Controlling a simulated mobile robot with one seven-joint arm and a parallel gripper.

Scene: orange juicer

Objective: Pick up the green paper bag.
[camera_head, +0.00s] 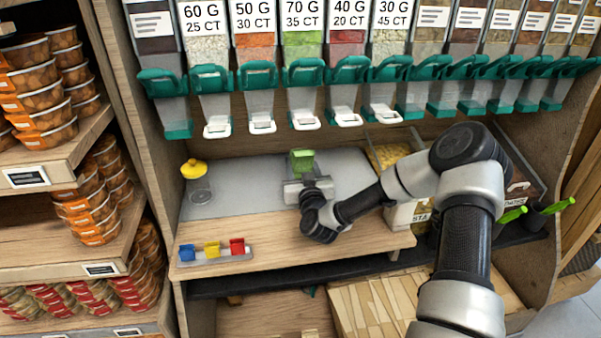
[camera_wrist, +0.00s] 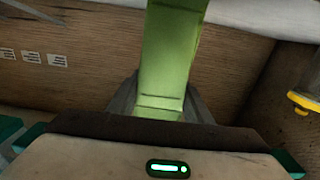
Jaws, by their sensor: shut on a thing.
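The green paper bag (camera_head: 302,161) shows in the head view above the grey counter, under the row of dispensers. In the wrist view the bag (camera_wrist: 168,62) stands out from between the fingers as a tall green strip. My gripper (camera_head: 303,182) is shut on the bag, with a finger on each side of it; it also shows in the wrist view (camera_wrist: 160,105). The lower part of the bag is hidden by my gripper. I cannot tell whether the bag touches the counter.
A jar with a yellow lid (camera_head: 196,182) stands on the grey counter (camera_head: 245,190) to the left. Blue, yellow and red clips sit in a rack (camera_head: 214,253) at the wooden front edge. Dispensers with teal levers (camera_head: 305,75) hang above. Bins (camera_head: 400,160) stand at the right.

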